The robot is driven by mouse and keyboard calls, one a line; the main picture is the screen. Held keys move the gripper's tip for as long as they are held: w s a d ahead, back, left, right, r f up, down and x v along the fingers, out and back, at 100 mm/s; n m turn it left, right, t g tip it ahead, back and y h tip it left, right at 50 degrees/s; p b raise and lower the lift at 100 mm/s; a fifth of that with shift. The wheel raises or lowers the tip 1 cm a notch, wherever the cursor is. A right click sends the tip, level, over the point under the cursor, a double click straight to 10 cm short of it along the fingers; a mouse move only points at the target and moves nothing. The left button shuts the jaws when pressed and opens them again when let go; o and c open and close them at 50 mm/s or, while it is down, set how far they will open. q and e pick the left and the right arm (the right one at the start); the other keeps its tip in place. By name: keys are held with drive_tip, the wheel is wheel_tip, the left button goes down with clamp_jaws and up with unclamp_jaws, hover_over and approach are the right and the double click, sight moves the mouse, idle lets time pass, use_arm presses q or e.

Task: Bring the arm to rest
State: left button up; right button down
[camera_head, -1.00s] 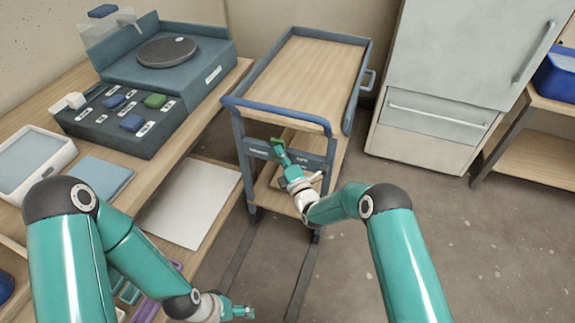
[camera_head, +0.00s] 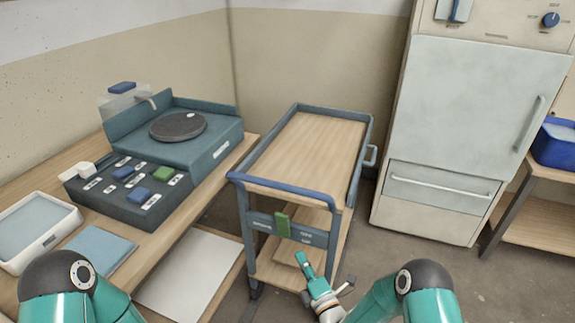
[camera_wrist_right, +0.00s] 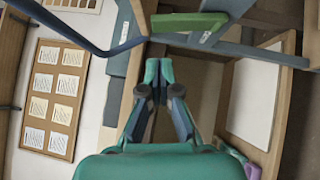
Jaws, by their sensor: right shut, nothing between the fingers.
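My right gripper (camera_head: 304,264) is in front of the cart, below and apart from a green piece on its front rail. In the right wrist view, its fingertips (camera_wrist_right: 159,70) are together with nothing between them. The right arm comes in from the bottom edge. Only the upper part of my left arm shows at the lower left, and its gripper is out of the frame. The green piece (camera_head: 282,224) sits at the labelled front rail of the cart (camera_head: 262,185). It also shows in the right wrist view (camera_wrist_right: 188,22), beyond the fingertips.
A wooden bench on the left carries a blue-grey wheel unit (camera_head: 205,150), a panel of coloured blocks (camera_head: 125,205) and a white tray (camera_head: 38,226). A pale cabinet (camera_head: 480,110) stands behind right, with a blue bin (camera_head: 556,145) beside it. Floor (camera_head: 425,258) is clear right of the cart.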

drive_tip(key=s+d+r+m+g+h+p, duration=0.2)
drive_tip(key=d+r+m+h+p, duration=0.1)
drive_tip(key=d+r+p, duration=0.4)
drive_tip(key=s+f+m+g+p, duration=0.1)
drive_tip(key=s+f+m+g, duration=0.2)
drive_tip(key=s, duration=0.7)
drive_tip(key=s+f+m+g+p, duration=0.1)
drive_tip(key=s+f+m+g, duration=0.2)
drive_tip(key=s+m+g, duration=0.4)
drive_tip(key=s+f+m+g+p, duration=0.1)
drive_tip(key=s+f+m+g, duration=0.3)
drive_tip(key=s+m, duration=0.8)
drive_tip(key=shift+s+a+m+g+h, duration=0.25)
drive_tip(key=shift+s+m+g+h, duration=0.1)
drive_tip(key=shift+m+g, duration=0.35)
